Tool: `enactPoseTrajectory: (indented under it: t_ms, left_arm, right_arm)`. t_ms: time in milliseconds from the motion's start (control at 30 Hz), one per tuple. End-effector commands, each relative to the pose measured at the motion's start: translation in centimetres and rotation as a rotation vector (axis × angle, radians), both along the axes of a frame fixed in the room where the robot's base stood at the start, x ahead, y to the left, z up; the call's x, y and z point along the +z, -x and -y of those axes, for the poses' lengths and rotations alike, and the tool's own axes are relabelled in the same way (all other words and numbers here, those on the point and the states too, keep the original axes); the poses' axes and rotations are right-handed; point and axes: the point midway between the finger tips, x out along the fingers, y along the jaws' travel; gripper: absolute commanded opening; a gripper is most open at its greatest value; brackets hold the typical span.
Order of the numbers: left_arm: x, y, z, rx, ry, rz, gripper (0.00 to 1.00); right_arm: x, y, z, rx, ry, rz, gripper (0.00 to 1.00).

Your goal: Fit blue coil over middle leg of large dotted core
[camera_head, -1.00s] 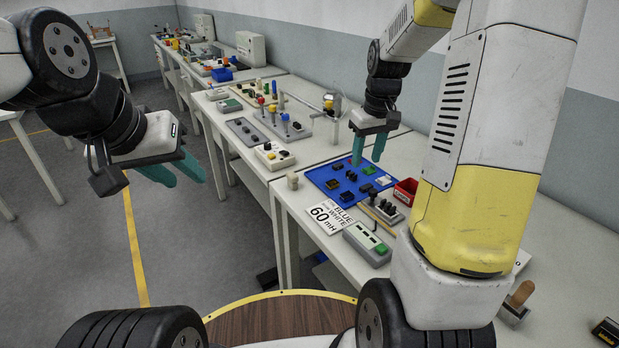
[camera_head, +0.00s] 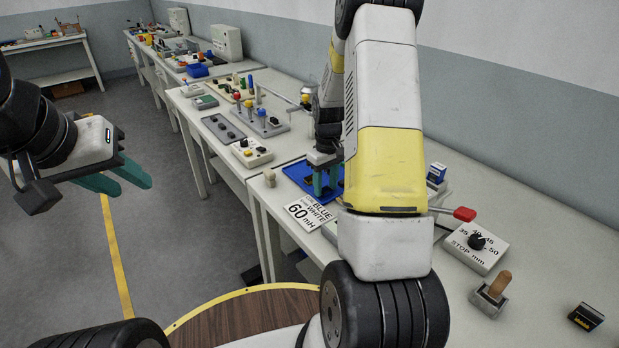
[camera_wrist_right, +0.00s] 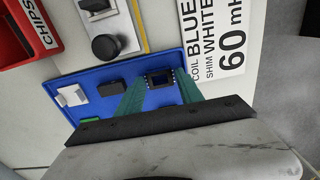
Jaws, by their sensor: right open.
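My right gripper (camera_head: 325,184) is open, low over the blue mat (camera_head: 294,172) on the bench; my forearm hides much of that mat. In the right wrist view, its two teal fingers (camera_wrist_right: 162,86) stand on either side of a small dark square part (camera_wrist_right: 159,78) with pale pins along its edges and a bluish centre, perhaps the blue coil. A gap shows beside it. A plain black block (camera_wrist_right: 111,88) lies to its left. I cannot make out a large dotted core. My left gripper (camera_head: 134,186) is open and empty over the floor.
On the mat are a white piece (camera_wrist_right: 72,96) and a green piece (camera_wrist_right: 91,120). A red CHIPS bin (camera_wrist_right: 24,32), a black-knobbed device (camera_wrist_right: 105,46) and a "COIL BLUE, SHIM WHITE, 60 mH" card (camera_wrist_right: 216,38) lie around it. A stop box (camera_head: 475,249) stands at the right.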

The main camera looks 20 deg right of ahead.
Motion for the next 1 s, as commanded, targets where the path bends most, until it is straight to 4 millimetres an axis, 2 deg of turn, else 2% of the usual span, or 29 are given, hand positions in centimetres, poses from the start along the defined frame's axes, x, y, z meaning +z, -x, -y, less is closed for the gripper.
enactPoseTrajectory:
  t_ms: [267, 500, 833, 1000]
  left_arm:
    - [0.0, 0.0, 0.0, 0.000, 0.000, 0.000, 0.36]
    - [0.0, 0.0, 0.0, 0.000, 0.000, 0.000, 0.36]
    - [0.0, 0.0, 0.0, 0.000, 0.000, 0.000, 0.36]
    - [0.0, 0.0, 0.0, 0.000, 0.000, 0.000, 0.36]
  right_arm:
    - [-0.4, 0.0, 0.0, 0.000, 0.000, 0.000, 0.44]
    - [-0.4, 0.0, 0.0, 0.000, 0.000, 0.000, 0.00]
    - [-0.2, 0.0, 0.0, 0.000, 0.000, 0.001, 0.00]
    - [1.1, -0.1, 0.0, 0.000, 0.000, 0.003, 0.00]
